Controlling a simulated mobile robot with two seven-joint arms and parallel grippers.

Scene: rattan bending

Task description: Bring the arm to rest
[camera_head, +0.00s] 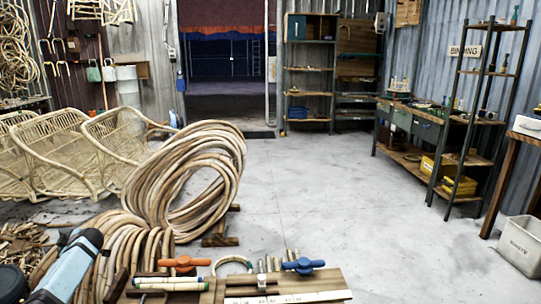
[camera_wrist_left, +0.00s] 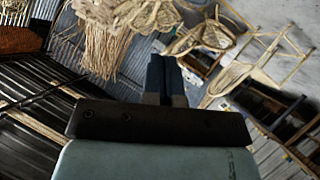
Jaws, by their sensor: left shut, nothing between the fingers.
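My left gripper (camera_wrist_left: 166,80) shows in the left wrist view with its two dark fingers together and nothing between them. It points into open space, with rattan chairs and hanging fibre in the background, and touches nothing that I can see. In the head view a pale blue and black part of my left arm (camera_head: 77,262) comes in at the lower left, in front of the rattan coils. The left gripper's fingers cannot be made out there. My right arm and right gripper are in neither view.
A wooden workbench (camera_head: 330,280) at the bottom holds an orange-handled tool (camera_head: 185,263), a blue-handled tool (camera_head: 303,265) and short rods. Large rattan coils (camera_head: 190,180) and woven chairs (camera_head: 60,150) stand at the left. The floor (camera_head: 330,190) at centre right is clear.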

